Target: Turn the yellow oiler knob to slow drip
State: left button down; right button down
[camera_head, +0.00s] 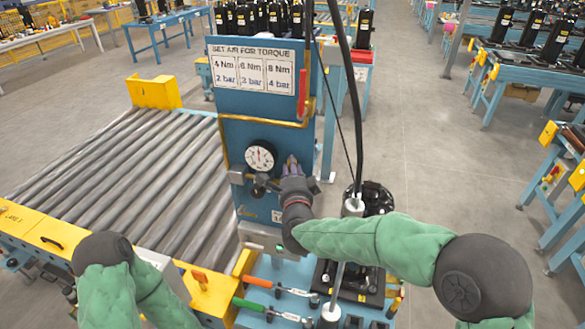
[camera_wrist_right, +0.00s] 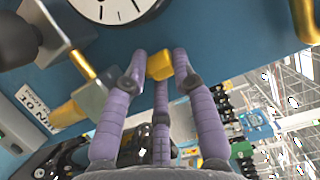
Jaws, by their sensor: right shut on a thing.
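My right gripper (camera_head: 292,165) reaches up to the blue panel (camera_head: 265,110), just right of the round pressure gauge (camera_head: 260,156). In the right wrist view its purple fingers (camera_wrist_right: 160,75) are closed around the yellow oiler knob (camera_wrist_right: 158,65), which shows between the fingertips. In the head view the knob is hidden behind the gripper and wrist. The knob's setting cannot be read. The lower part of the gauge (camera_wrist_right: 112,8) shows at the top of the wrist view. My left arm shows at the lower left of the head view; its gripper does not show.
A torque and air chart (camera_head: 252,70) is on the panel, with a red handle (camera_head: 302,95) beside it. A black hose hangs right of the panel. A roller conveyor (camera_head: 130,165) lies left.

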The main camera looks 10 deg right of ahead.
jog(key=shift+a+r+h, duration=0.1)
jog(key=shift+r+h, duration=0.05)
jog(key=shift+h, duration=0.15)
jog(key=m+h, duration=0.1)
jog(key=h, duration=0.1)
jog(key=m+g+h, duration=0.1)
jog(key=m+h, duration=0.1)
jog(key=a+m+h, duration=0.1)
jog(key=h, duration=0.1)
jog(key=shift+w+r+m, duration=0.1)
jog(key=shift+m, duration=0.2)
jog(key=shift+w+a+m+g+h, duration=0.1)
jog(key=shift+m+g+h, duration=0.85)
jog(key=shift+h, duration=0.35)
jog(key=shift+w+a+m+g+h, duration=0.1)
jog(key=shift+m+g+h, duration=0.85)
jog(key=shift+h, duration=0.35)
jog(key=shift+d+r+m+h, duration=0.1)
jog(key=shift+r+m+h, duration=0.05)
jog(key=shift+m+h, duration=0.15)
jog(key=c, duration=1.1)
grip_release()
jog(key=shift+f, duration=0.25)
